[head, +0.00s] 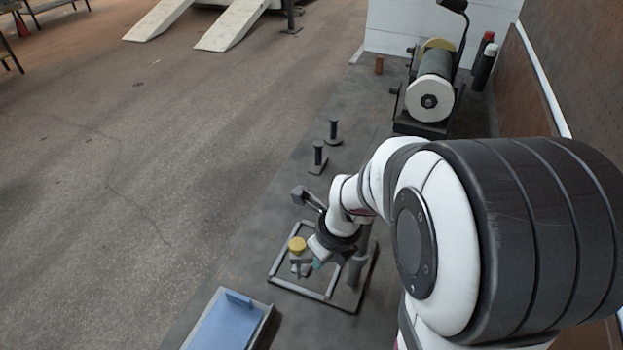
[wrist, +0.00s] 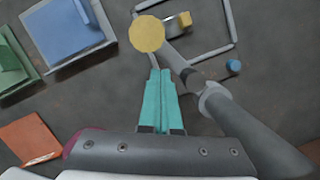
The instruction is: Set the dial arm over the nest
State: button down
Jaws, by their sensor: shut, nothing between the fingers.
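The dial arm (wrist: 187,73) is a grey bar running from a collar on a thick grey post (wrist: 250,125) to a round yellow disc (wrist: 147,33). In the head view the yellow disc (head: 297,244) stands above the frame's left part, beside my gripper (head: 316,264). My teal fingers (wrist: 160,72) are shut and empty, just left of the bar and below the disc in the wrist view; contact is unclear. A small grey block with a yellow piece (wrist: 184,20), possibly the nest, sits inside the grey square frame (wrist: 209,55), right of the disc.
A blue tray (head: 268,315) stands at the front left of the frame. Two dark upright pegs (head: 318,158) and a roller machine (head: 432,90) stand farther back.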

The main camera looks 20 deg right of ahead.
jog(key=w+m, duration=0.2)
jog(key=shift+w+d, duration=0.2)
jog(key=shift+w, duration=0.1)
jog(key=shift+w+d+m+h, duration=0.2)
jog(key=shift+w+m+h, duration=0.25)
jog(key=shift+m, duration=0.25)
jog(key=s+a+r, duration=0.2)
jog(key=r, duration=0.3)
jog(key=s+a+r, duration=0.2)
jog(key=r, duration=0.2)
jog(key=shift+s+a+r, duration=0.25)
jog(key=shift+a+r, duration=0.05)
jog(key=shift+r, duration=0.05)
